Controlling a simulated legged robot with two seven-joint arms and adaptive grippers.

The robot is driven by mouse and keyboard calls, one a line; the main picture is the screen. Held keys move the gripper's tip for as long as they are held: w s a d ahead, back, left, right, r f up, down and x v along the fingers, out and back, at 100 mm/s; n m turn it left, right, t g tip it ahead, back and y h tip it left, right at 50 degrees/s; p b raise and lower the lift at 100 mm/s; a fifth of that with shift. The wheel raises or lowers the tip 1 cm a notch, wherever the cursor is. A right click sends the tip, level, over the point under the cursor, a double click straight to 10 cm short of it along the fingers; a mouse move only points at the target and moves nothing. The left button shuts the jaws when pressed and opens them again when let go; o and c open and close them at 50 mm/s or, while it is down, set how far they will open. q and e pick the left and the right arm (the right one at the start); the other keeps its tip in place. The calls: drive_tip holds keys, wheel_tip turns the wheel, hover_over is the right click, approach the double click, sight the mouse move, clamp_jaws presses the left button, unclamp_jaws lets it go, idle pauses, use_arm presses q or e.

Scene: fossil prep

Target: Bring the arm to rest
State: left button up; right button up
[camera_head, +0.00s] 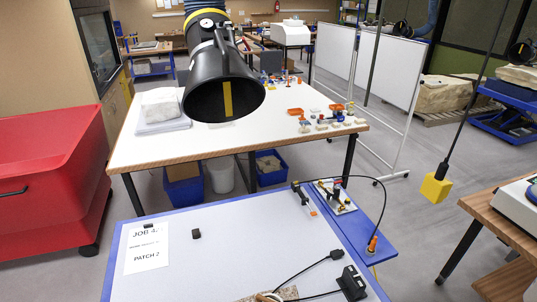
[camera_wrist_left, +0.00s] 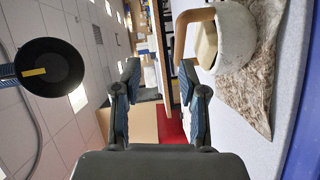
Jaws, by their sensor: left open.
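My left gripper (camera_wrist_left: 160,84) is open and empty in the left wrist view, with its two fingers apart. Beside it on the right of that view is a rounded white object with a tan band (camera_wrist_left: 238,40), resting on a mottled brown piece (camera_wrist_left: 255,85) on the pale worktop. The gripper does not visibly touch them. In the head view neither gripper shows. Only the top of the mottled piece (camera_head: 288,293) appears at the bottom edge.
The blue-edged worktop (camera_head: 215,260) holds a paper sign (camera_head: 148,247), a small dark block (camera_head: 196,233) and a black cabled device (camera_head: 351,283). A black extraction hood (camera_head: 222,95) hangs above the white table behind. A yellow block (camera_head: 436,188) hangs at right.

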use_arm(q)
drive_tip(key=s+a+r+m+g+h, duration=0.1)
drive_tip(key=s+r+m+g+h, duration=0.2)
drive_tip(key=s+m+g+h, duration=0.75)
drive_tip(key=s+a+f+m+g+y, duration=0.1)
drive_tip(key=s+a+f+m+y, duration=0.15)
drive_tip(key=s+a+y, duration=0.6)
drive_tip(key=s+a+f+m+g+y, duration=0.15)
drive_tip(key=a+m+y, duration=0.25)
drive_tip(key=a, duration=0.9)
drive_tip(key=s+f+g+b, duration=0.2)
drive_tip(key=s+f, duration=0.1)
drive_tip(key=f, duration=2.7)
drive_tip(key=s+a+f+b, duration=0.1)
drive_tip(key=s+a+f, duration=0.2)
drive_tip(key=s+f, duration=1.2)
drive_tip(key=shift+s+f+g, duration=0.15)
drive_tip(key=shift+s+g, duration=0.15)
drive_tip(key=shift+s, duration=0.55)
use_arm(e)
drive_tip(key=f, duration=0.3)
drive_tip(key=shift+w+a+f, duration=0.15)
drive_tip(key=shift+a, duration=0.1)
